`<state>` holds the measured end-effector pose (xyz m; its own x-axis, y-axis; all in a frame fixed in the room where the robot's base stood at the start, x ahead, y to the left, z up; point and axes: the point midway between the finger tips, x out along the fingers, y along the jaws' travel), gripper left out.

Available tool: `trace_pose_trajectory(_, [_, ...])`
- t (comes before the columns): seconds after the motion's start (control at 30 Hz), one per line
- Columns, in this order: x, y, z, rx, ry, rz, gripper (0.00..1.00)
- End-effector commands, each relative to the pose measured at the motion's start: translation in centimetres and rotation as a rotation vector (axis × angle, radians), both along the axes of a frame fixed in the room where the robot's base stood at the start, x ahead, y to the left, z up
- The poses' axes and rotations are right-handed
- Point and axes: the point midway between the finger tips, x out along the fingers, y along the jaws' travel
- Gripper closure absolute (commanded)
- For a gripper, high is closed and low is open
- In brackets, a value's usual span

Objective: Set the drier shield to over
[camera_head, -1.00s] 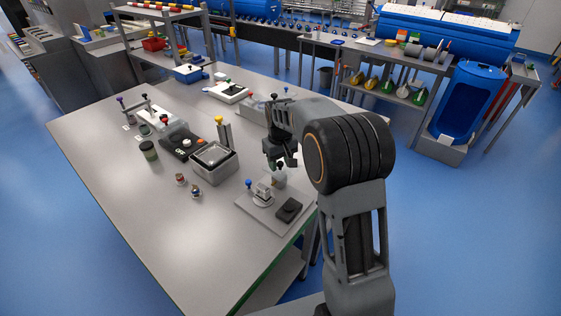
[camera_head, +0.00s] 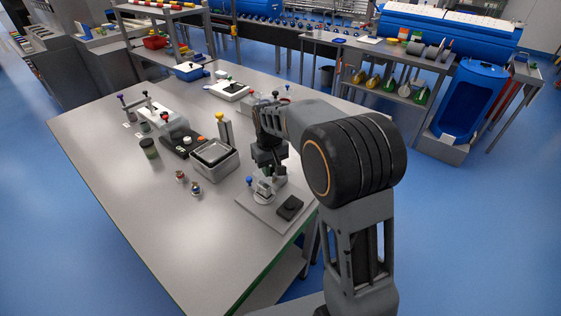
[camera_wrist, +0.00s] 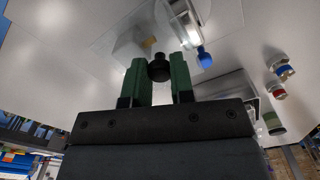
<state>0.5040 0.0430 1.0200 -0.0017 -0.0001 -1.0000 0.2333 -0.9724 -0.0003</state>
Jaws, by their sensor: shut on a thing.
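On the table's near right corner a small fixture stands on a flat base plate (camera_head: 262,212). It has a pale metal part (camera_head: 265,188), a blue knob (camera_head: 249,181) on its left and a black pad (camera_head: 290,208) on its right. My gripper (camera_head: 266,170) points down close above the metal part. In the wrist view its green fingers (camera_wrist: 160,84) are shut on a black knob (camera_wrist: 157,67). The blue knob (camera_wrist: 204,57) shows beside them, apart from the fingers. The drier shield itself is not clearly made out; my gripper hides part of the fixture.
A square metal tub (camera_head: 214,159) stands just left of my gripper. Two small knobbed pieces (camera_head: 195,188) (camera_head: 180,176) and a dark green jar (camera_head: 149,149) stand farther left. The table's near left surface (camera_head: 150,215) is clear.

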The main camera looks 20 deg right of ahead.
Motion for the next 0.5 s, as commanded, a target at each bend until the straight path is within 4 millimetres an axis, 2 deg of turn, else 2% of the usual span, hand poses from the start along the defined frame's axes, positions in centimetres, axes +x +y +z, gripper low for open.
trace_pose_trajectory(0.03, [-0.7,1.2,-0.1,0.001,-0.004,0.007,1.00])
trace_pose_trajectory(0.1, [-1.5,2.3,0.0,0.001,-0.004,0.006,1.00])
trace_pose_trajectory(0.2, [-2.4,3.4,0.0,0.001,-0.005,0.004,1.00])
trace_pose_trajectory(0.5, [-2.8,4.1,0.1,0.003,-0.003,0.002,1.00])
